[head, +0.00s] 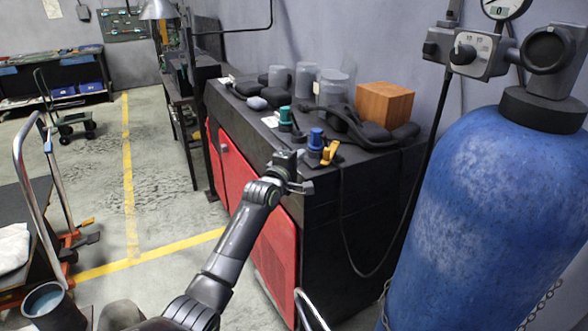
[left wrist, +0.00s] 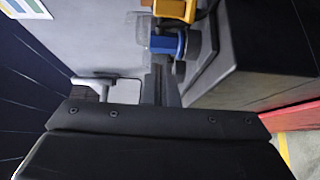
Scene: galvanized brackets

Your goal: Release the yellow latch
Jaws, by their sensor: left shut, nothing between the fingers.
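The yellow latch (head: 329,153) sits beside a blue-topped fitting (head: 316,140) at the near edge of the black cabinet top. In the left wrist view the yellow latch (left wrist: 176,9) is at the top edge, partly cut off, with the blue fitting (left wrist: 165,45) just below it. My left gripper (head: 295,170) is shut and empty, in front of the cabinet edge, a little left of and below the latch. Its shut fingers (left wrist: 160,84) point towards the blue fitting in the left wrist view. I cannot tell whether they touch anything. My right gripper is not in view.
The black cabinet (head: 340,200) with red doors carries a wooden block (head: 384,104), clear jars, a green-capped fitting (head: 285,116) and dark parts. A large blue cylinder (head: 490,210) stands at the right. A dark hose hangs down the cabinet front.

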